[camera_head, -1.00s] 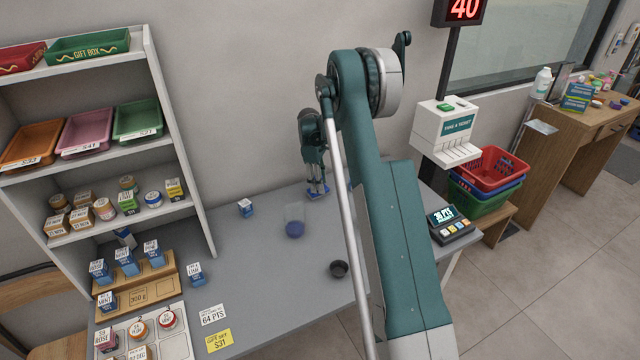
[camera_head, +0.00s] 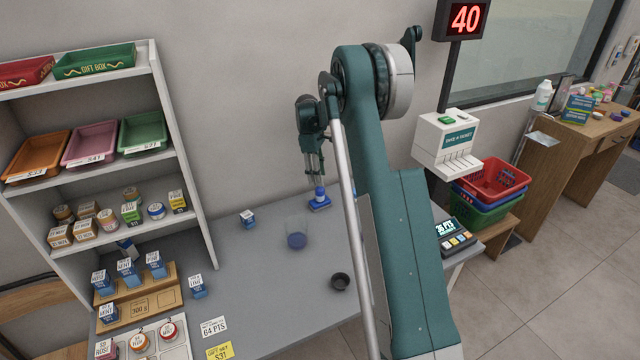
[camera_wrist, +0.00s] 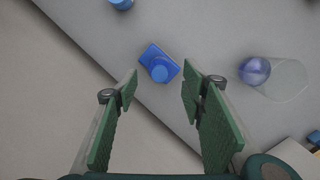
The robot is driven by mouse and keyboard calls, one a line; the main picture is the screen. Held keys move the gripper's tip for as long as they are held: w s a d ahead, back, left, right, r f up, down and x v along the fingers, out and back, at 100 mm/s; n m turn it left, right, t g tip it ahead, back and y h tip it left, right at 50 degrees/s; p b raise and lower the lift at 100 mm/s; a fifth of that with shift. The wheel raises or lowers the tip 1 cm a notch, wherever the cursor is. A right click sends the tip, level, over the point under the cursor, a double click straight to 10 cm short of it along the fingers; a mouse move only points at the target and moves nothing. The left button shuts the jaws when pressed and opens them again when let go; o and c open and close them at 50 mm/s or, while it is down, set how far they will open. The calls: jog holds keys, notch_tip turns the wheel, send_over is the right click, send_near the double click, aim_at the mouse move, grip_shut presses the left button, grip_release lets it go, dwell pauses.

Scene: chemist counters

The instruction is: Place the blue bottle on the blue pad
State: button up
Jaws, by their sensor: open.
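The blue bottle (camera_head: 319,192) stands upright on the blue pad (camera_head: 323,205) near the table's back edge. The wrist view shows the bottle (camera_wrist: 160,70) from above, with the pad (camera_wrist: 149,53) showing around it. My gripper (camera_head: 317,175) is just above the bottle in the head view. In the wrist view my gripper (camera_wrist: 157,85) has its two green fingers wide apart, with nothing between them. The bottle and pad lie beyond the fingertips, clear of them.
A shelf unit (camera_head: 185,150) stands at the left.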

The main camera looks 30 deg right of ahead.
jog(key=shift+w+a+r, duration=0.1)
jog(key=shift+w+r, duration=0.05)
jog(key=shift+r, duration=0.9)
jog(key=shift+r, duration=0.1)
jog(key=shift+a+r, duration=0.15)
jog(key=shift+r, duration=0.05)
jog(key=s+a+r+m+t, duration=0.2)
jog(key=s+a+r, duration=0.5)
jog(key=s+r, duration=0.4)
jog(key=s+a+r+m+t, duration=0.2)
jog(key=s+a+r, duration=0.5)
jog(key=s+r, duration=0.3)
jog(key=s+a+r+m+t, duration=0.1)
jog(key=s+a+r, duration=0.15)
jog(key=s, duration=0.55)
jog(key=s+a+r+m+t, duration=0.1)
jog(key=s+a, duration=0.3)
jog(key=s, duration=0.3)
jog(key=s+a+f+m+t, duration=0.1)
jog(key=s+a+f, duration=0.1)
jog(key=s, duration=0.6)
jog(key=s+a+f+m+t+y, duration=0.1)
jog(key=s+a+f+m, duration=0.1)
jog(key=s, duration=0.7)
notch_tip(320, 180, down, 3)
jog(key=shift+s+a+r, duration=0.2)
jog(key=shift+a, duration=0.55)
